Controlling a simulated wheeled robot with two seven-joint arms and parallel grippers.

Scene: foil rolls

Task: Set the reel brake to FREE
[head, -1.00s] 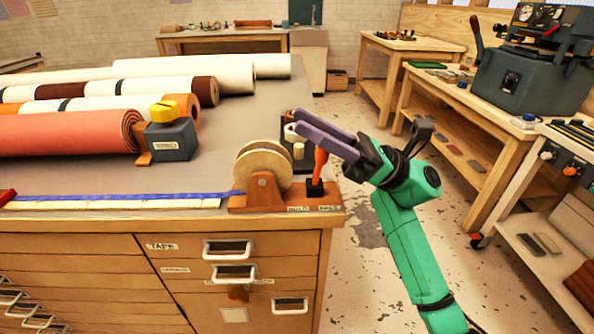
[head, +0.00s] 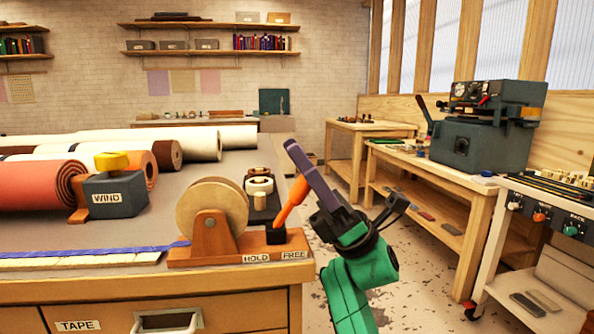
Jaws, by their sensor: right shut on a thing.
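The reel brake's orange lever (head: 290,203) rises from a black pivot block (head: 276,234) on the wooden reel stand (head: 205,255). It leans clearly to the right, toward the side marked FREE (head: 293,255); the HOLD label (head: 257,258) is left of it. The pale reel (head: 212,207) stands upright in the stand, and a blue strip (head: 95,250) runs left from it. My right gripper (head: 291,147), with purple fingers, is shut on the lever's upper part, which the fingers partly hide. My left gripper is out of view.
A grey box marked WIND (head: 113,196) with a yellow knob stands left of the reel. Large rolls (head: 40,184) lie behind it. A black holder with small pale rolls (head: 261,188) stands just behind the lever. The floor right of the bench is open.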

